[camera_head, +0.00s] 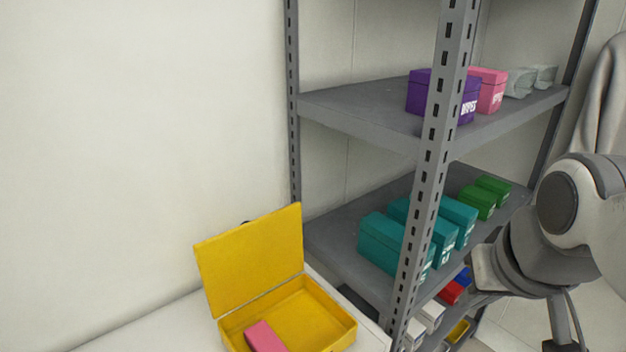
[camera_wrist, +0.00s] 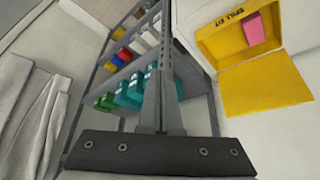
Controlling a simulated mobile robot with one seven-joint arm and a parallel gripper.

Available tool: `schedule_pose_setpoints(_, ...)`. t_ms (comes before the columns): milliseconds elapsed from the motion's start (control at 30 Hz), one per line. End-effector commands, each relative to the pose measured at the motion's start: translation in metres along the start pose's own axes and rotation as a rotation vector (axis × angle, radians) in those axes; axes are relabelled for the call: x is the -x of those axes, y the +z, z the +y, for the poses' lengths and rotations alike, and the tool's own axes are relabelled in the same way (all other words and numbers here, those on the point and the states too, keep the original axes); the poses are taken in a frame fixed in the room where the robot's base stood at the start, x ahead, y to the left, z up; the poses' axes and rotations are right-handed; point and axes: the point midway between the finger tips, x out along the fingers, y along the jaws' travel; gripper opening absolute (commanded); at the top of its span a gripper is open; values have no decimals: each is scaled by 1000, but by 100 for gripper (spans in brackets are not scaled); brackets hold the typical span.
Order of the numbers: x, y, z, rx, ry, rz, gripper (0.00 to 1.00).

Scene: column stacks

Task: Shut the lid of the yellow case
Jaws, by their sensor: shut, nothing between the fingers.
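The yellow case stands open on a pale surface at the lower middle of the head view, its lid (camera_head: 250,262) raised steeply at the back left and its tray (camera_head: 318,312) facing up. A pink block (camera_head: 265,338) lies in the tray. In the wrist view the lid (camera_wrist: 268,92) and tray (camera_wrist: 212,42) show at the upper right, with the pink block (camera_wrist: 256,32) inside and dark lettering on the case. My gripper (camera_wrist: 163,72) is shut and empty, well apart from the case; its fingers overlap the shelf unit in the picture.
A grey metal shelf unit (camera_head: 380,105) stands right of the case, with its post close to the case's right side. It holds purple, pink, teal (camera_head: 385,240) and green (camera_head: 478,200) boxes. My arm is at the right of the shelves. The wall side left of the case is clear.

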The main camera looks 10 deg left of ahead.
Motion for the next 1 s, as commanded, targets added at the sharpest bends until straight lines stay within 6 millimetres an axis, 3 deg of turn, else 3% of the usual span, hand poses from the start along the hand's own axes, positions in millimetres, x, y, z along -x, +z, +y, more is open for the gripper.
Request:
schedule_pose_setpoints(33, 6, -23, -9, 35, -14, -11, 0)
schedule_pose_setpoints(200, 9, -84, -43, 142, -56, -33, 0)
schedule_pose_setpoints(500, -5, -174, -127, 327, -132, -70, 0)
schedule_pose_setpoints(800, -38, -229, -238, 508, -211, -106, 0)
schedule_pose_setpoints(1000, -67, -240, -317, 622, -261, -130, 0)
